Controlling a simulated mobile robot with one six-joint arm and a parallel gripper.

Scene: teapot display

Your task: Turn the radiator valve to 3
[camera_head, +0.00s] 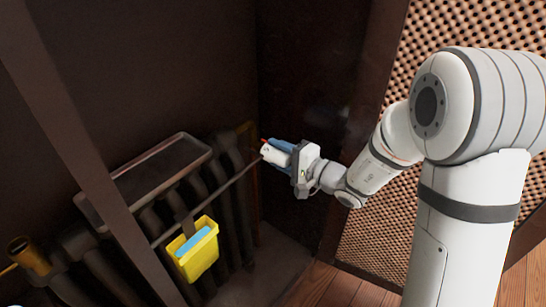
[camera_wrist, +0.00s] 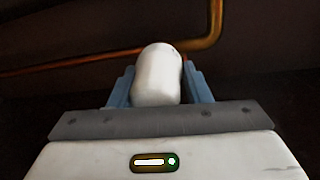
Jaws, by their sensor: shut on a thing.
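The radiator valve (camera_head: 275,155) is a small white rounded knob at the right end of the dark radiator. My gripper (camera_head: 279,152) reaches it from the right, with its blue fingers around it. In the wrist view the white knob (camera_wrist: 158,75) sits between the two blue fingers of my gripper (camera_wrist: 159,88), and they are shut on it. A small red spot shows beside the knob's far end in both views. No numbers can be read on the knob, so its setting cannot be told.
The dark ribbed radiator (camera_head: 232,190) carries a tray-like shelf (camera_head: 150,172) on top. A yellow container (camera_head: 205,254) with a blue item hangs on its front. A copper pipe (camera_wrist: 110,55) runs behind the knob. A perforated panel (camera_head: 375,235) stands at the right.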

